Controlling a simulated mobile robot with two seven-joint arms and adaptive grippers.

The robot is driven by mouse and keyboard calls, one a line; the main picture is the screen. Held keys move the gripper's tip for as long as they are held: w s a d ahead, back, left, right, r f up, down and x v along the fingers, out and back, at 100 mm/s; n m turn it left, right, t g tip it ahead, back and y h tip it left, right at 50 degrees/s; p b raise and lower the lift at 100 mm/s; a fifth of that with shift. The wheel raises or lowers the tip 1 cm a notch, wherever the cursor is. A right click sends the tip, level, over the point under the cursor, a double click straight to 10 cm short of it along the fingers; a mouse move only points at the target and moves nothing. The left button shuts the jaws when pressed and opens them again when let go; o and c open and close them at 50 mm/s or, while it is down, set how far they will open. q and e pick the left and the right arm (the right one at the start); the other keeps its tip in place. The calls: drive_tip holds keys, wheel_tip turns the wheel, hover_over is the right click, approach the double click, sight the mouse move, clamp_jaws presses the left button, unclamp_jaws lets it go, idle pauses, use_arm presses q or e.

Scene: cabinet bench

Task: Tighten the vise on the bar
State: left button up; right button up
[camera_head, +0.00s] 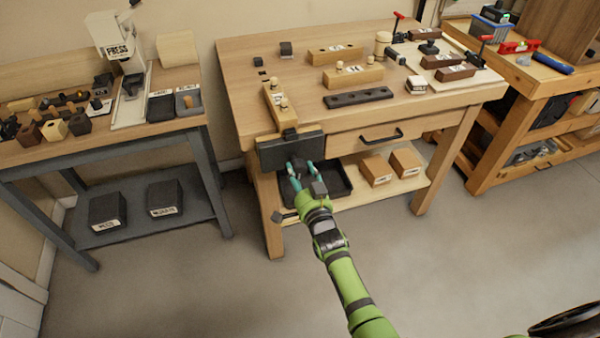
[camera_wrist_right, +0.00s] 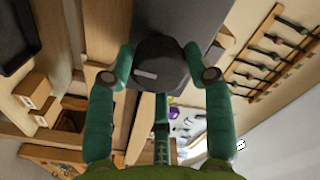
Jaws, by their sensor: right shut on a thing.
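The vise (camera_head: 276,157) is a dark grey jaw plate on the front left edge of the wooden bench. My right gripper (camera_head: 301,173) is in front of it, its teal fingers around the dark vise knob (camera_wrist_right: 160,62). In the right wrist view the fingers (camera_wrist_right: 160,78) press on both sides of that knob. A small dark piece (camera_head: 289,132) shows at the vise's top edge; I cannot tell whether it is the bar. The gap between the jaws is mostly hidden. My left gripper is not in view.
A pale wooden block with two knobs (camera_head: 274,98) lies behind the vise. A drawer handle (camera_head: 381,137) is to its right. A black tray (camera_head: 335,184) and two boxes (camera_head: 376,170) are on the lower shelf. The floor in front is clear.

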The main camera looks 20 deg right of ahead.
drive_tip(key=o, duration=1)
drive_tip(key=shift+s+r+p, duration=0.15)
drive_tip(key=shift+s+p, duration=0.8)
drive_tip(key=shift+s, duration=0.25)
drive_tip(key=s+p, duration=0.2)
drive_tip(key=s, duration=0.2)
drive_tip(key=shift+s+d, duration=0.15)
drive_tip(key=shift+s, duration=0.15)
